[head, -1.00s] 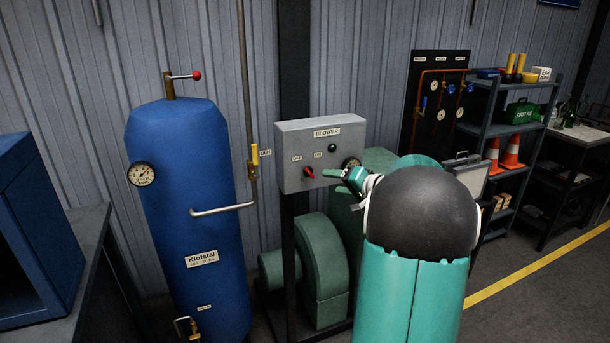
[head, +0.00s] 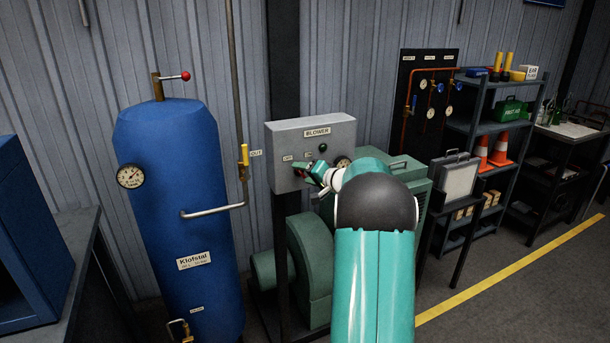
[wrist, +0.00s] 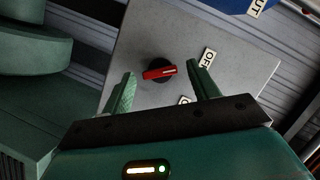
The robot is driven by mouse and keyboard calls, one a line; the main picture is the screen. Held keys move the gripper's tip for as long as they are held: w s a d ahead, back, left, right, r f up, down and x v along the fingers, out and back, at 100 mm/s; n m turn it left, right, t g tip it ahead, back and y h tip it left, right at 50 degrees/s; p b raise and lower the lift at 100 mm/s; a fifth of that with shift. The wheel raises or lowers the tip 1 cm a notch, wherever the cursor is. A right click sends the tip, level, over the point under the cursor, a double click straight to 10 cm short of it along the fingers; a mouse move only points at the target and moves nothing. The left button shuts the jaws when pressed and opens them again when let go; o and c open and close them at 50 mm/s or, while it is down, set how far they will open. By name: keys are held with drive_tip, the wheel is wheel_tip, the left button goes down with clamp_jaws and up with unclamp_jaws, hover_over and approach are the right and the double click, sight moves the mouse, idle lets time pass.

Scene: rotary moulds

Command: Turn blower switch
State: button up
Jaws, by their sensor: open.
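The blower switch (wrist: 158,70) is a red pointer knob on a dark round base, on the front of the grey blower box (head: 345,131). In the wrist view its red handle points toward the OFF label (wrist: 208,58). The other label is mostly hidden behind a finger mount. My gripper (wrist: 163,88) is open, with one green finger on each side of the knob in that view. No contact with the knob is visible. In the head view my gripper (head: 310,172) is at the box's lower front and covers most of the knob.
A silver case (head: 455,178) and shelves (head: 487,135) stand to the right.

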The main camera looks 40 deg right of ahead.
drive_tip(key=shift+w, duration=0.25)
drive_tip(key=shift+c, duration=0.2)
drive_tip(key=c, duration=1)
drive_tip(key=shift+o, duration=0.2)
